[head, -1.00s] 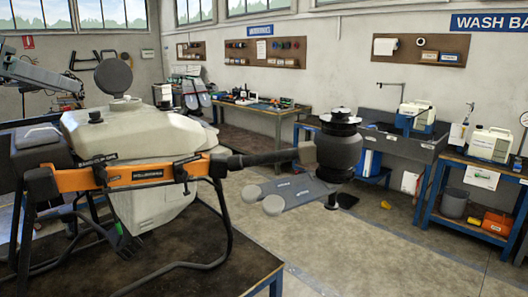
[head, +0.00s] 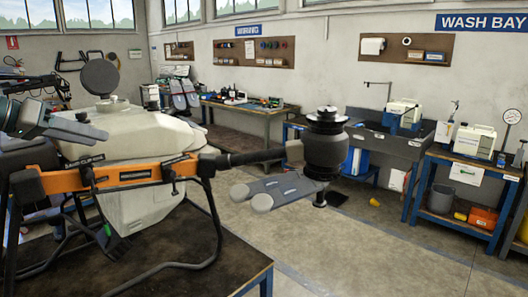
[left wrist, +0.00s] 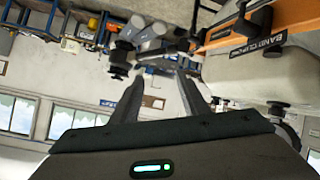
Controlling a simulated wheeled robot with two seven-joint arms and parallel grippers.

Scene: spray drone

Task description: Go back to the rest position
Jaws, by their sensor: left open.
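The spray drone stands on a dark-topped bench (head: 215,265), with a cream tank (head: 125,140), an orange arm (head: 130,175) and a black motor pod (head: 325,145) at the arm's right end. The tank's round black lid (head: 100,75) stands open and upright. My left gripper (head: 98,130) is at the left, in front of the tank in the picture; whether it touches is unclear. In the left wrist view its two fingers (left wrist: 160,88) are spread with nothing between them. The orange arm (left wrist: 245,35) and tank (left wrist: 235,80) show tilted there. My right gripper is out of view.
A workbench with tools (head: 245,105) stands along the back wall. A grey sink (head: 395,145) and a blue table (head: 480,170) with a white jug (head: 475,140) stand at the right. The floor (head: 350,245) right of the drone bench is open.

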